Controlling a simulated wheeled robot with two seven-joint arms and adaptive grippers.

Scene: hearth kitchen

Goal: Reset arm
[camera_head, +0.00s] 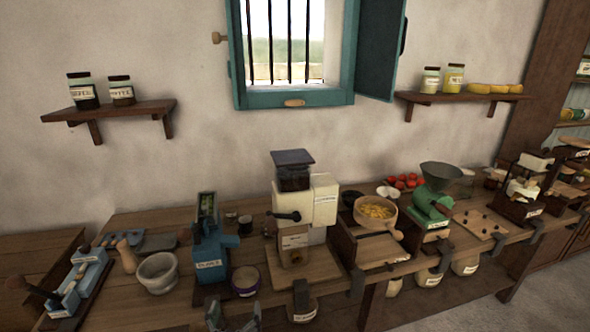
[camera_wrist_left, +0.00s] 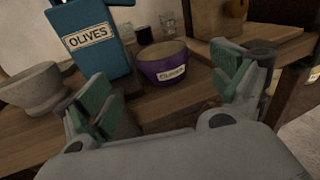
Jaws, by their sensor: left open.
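My left gripper (camera_head: 232,317) shows at the bottom edge of the head view, in front of the worktop. Its green-padded fingers are wide apart and empty, as the left wrist view also shows (camera_wrist_left: 165,92). A blue olives device (camera_head: 211,250) stands upright beyond it; it also shows in the left wrist view (camera_wrist_left: 88,38). A purple labelled bowl (camera_head: 246,281) stands to its right and appears between the fingers in the left wrist view (camera_wrist_left: 163,65), apart from them. My right gripper is not in view.
A stone mortar (camera_head: 158,274) stands left of the olives device. A cream grinder (camera_head: 306,205), a bowl of yellow pieces (camera_head: 375,212) and a green mill (camera_head: 433,203) stand to the right. Clamps (camera_head: 301,297) project at the worktop's front edge. Two wall shelves hold jars.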

